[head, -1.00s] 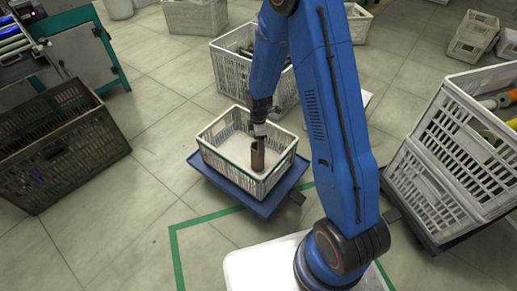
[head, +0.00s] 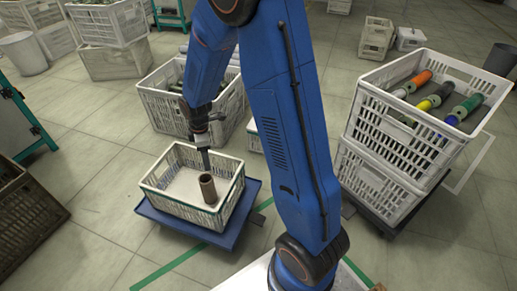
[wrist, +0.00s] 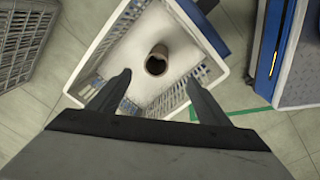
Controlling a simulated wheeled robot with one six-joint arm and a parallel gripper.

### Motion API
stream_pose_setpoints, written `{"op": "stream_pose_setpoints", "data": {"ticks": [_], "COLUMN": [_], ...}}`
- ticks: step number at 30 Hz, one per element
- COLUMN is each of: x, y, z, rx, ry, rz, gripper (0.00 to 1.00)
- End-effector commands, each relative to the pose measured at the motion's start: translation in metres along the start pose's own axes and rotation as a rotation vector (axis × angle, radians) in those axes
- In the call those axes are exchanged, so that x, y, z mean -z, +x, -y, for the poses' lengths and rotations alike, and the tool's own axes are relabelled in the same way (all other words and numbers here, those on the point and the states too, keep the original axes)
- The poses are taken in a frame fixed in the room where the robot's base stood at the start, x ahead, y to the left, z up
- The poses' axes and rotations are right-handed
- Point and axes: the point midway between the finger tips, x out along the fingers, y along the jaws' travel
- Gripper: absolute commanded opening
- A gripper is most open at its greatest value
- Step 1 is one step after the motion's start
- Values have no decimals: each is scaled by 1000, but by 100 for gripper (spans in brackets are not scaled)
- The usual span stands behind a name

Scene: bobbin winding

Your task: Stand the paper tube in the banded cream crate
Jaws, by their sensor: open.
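The brown paper tube (head: 208,188) stands upright on the floor of the cream crate (head: 170,200), which has a thin green band. Its open top (wrist: 157,60) faces the camera in the wrist view. The crate's rim (wrist: 100,52) surrounds it there, and nothing else shows inside. My gripper (head: 206,164) is above the crate, close to the tube's top in the head view. In the wrist view my gripper (wrist: 158,77) has its two fingers spread wide and empty, with the tube apart from both, beyond the fingertips.
The crate sits on a blue dolly (head: 226,238). A crate of dark items (head: 165,112) stands behind it. Stacked crates (head: 375,190) with colourful rolls stand at the right. A brown crate (head: 25,225) is at the left. Floor between them is clear.

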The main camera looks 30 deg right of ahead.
Motion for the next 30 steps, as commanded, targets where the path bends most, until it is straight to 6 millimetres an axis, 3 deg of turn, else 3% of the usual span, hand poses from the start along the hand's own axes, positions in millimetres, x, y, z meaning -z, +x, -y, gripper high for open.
{"op": "stream_pose_setpoints", "data": {"ticks": [3, 15, 30], "x": [-10, -46, -95], "y": [-40, -146, -239], "z": [10, 62, 154], "rx": [-31, -106, -183], "ry": [95, 419, 819], "rz": [-14, -68, -166], "gripper": [71, 71, 71]}}
